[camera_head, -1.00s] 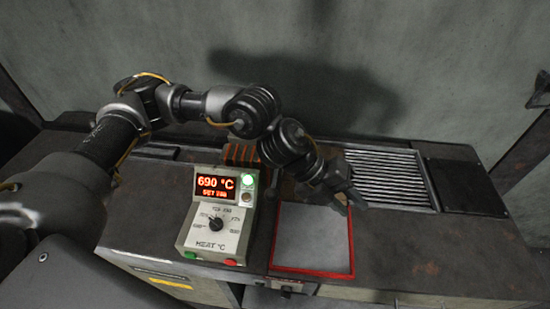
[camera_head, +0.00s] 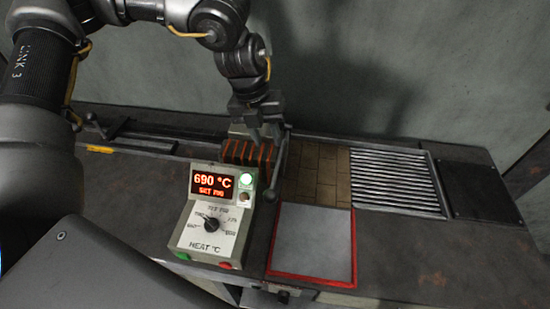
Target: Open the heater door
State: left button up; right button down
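The control box (camera_head: 217,215) has a red display reading 690 °C, a lit green lamp and a dial marked HEAT °C. Behind it is a dark block with orange-red stripes (camera_head: 248,153). To its right lies a flat brick-lined area (camera_head: 318,172). A dark bar with a rounded end (camera_head: 270,194) slants along the brick area's left edge. I cannot tell which part is the heater door. My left gripper (camera_head: 264,128) points down just behind the striped block, by the bar's upper end. Its fingertips are unclear, and I cannot tell whether it touches anything. My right gripper is not in view.
A grey plate with a red rim (camera_head: 353,250) lies on the bench front. A ribbed metal grate (camera_head: 395,181) and a dark panel (camera_head: 470,191) are on the right. A grey wall (camera_head: 420,70) stands behind. The right front bench top is clear.

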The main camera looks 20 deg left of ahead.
aim_at(276, 167)
pick_arm(q)
jog(key=p+x, duration=0.2)
jog(key=x, duration=0.5)
jog(key=shift+f, duration=0.1)
jog(key=shift+d+f, duration=0.15)
jog(key=shift+f, duration=0.5)
grip_shut()
